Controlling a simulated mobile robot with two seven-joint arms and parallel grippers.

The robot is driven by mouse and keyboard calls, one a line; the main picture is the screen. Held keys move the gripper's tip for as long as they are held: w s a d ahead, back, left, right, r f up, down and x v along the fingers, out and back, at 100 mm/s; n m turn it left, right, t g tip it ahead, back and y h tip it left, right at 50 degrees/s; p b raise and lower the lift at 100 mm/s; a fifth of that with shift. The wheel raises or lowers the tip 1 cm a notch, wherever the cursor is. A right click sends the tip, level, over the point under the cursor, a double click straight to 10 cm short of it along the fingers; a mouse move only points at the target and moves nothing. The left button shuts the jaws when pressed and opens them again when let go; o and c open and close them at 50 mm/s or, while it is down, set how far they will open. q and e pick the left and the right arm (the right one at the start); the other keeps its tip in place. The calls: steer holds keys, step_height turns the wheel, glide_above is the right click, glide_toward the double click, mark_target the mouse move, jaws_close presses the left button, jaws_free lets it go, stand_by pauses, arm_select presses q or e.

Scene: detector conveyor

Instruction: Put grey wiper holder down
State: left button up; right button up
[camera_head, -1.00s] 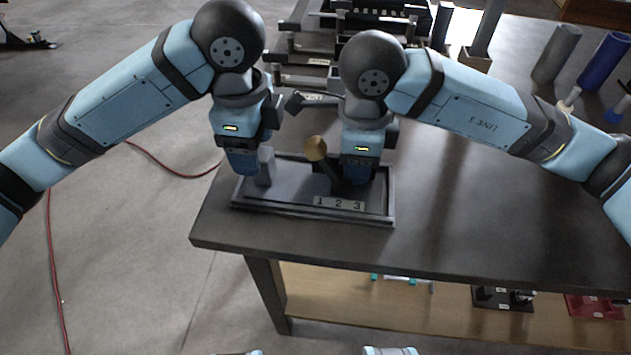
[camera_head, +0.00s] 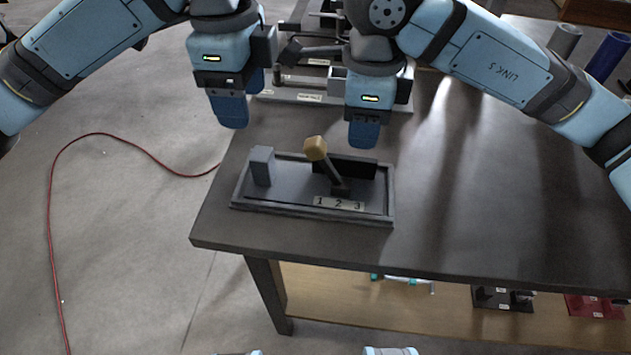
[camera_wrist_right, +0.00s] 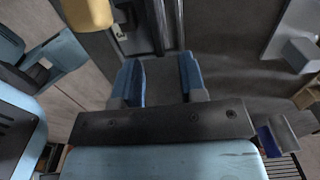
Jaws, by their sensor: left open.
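The grey wiper holder (camera_head: 290,208), a shallow tray-like base, rests on the dark table near its left front corner. A grey upright block (camera_head: 262,167) stands at its left end. A tilted lever with a yellow knob (camera_head: 316,148) and a 1-2-3 label (camera_head: 339,203) are at its middle and right. My left gripper (camera_head: 232,112) is open and empty, above and behind the block. My right gripper (camera_head: 365,135) hangs behind the holder's right end. In the right wrist view its blue fingers (camera_wrist_right: 160,82) are apart with nothing between them.
A grey rack-like fixture (camera_head: 295,97) stands behind the grippers. Grey (camera_head: 564,42) and blue (camera_head: 608,55) cylinders stand at the back right. The table (camera_head: 480,200) right of the holder is clear. A red cable (camera_head: 53,215) lies on the floor at left.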

steer(key=shift+r, duration=2.2)
